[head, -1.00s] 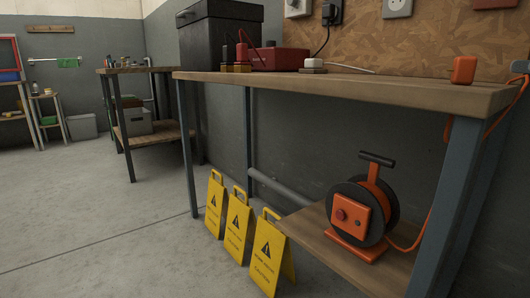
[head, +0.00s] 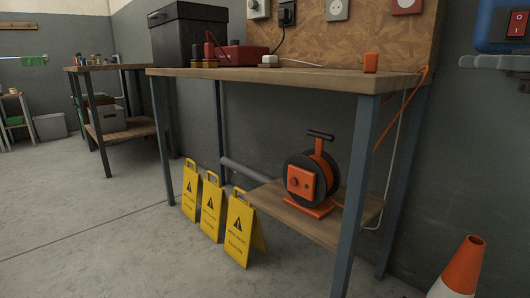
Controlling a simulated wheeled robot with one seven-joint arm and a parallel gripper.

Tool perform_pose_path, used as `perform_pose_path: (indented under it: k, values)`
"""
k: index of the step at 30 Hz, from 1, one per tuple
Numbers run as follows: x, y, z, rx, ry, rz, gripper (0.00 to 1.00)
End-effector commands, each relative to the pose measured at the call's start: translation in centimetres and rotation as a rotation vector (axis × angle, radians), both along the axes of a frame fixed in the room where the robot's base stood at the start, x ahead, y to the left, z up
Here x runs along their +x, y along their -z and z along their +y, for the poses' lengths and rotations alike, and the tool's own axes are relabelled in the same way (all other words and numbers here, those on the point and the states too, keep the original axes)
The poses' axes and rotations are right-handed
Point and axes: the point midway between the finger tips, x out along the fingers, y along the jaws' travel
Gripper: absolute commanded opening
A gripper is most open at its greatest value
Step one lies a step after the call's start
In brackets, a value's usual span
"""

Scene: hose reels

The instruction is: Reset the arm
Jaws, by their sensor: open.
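My arm and gripper do not show in the head view. An orange and black hose reel (head: 301,180) with a dark top handle stands upright on the low wooden shelf (head: 280,208) under the workbench (head: 270,80). An orange cable (head: 404,108) runs from the bench's right end down toward the reel. A small orange block (head: 371,62) sits on the bench top near its right end.
Yellow caution signs (head: 238,232) stand on the floor before the bench. An orange and white cone (head: 463,268) stands at the lower right. A blue box with a red switch (head: 503,26) is at the upper right. The left floor is clear.

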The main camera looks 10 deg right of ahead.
Motion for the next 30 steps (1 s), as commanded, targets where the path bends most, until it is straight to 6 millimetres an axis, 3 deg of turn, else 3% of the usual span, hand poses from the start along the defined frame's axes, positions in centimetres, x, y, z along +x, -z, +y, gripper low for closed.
perform_pose_path:
  k: [11, 17, 20, 23, 25, 27, 30]
  values:
    - [2.2, 3.5, 5.7, -0.148, -0.143, 0.049, 0.57]
    - [2.6, 6.9, 11.2, -0.320, -0.303, 0.061, 0.57]
    - [2.0, 9.4, 14.9, -0.450, -0.436, 0.044, 0.57]
    - [0.2, 12.6, 19.6, -0.646, -0.645, -0.019, 0.57]
    - [-2.2, 15.4, 23.0, -0.829, -0.860, -0.125, 0.57]
    - [-4.8, 18.0, 25.5, -1.006, -1.088, -0.281, 0.57]
    - [-7.6, 20.5, 27.3, -1.190, -1.363, -0.529, 0.57]
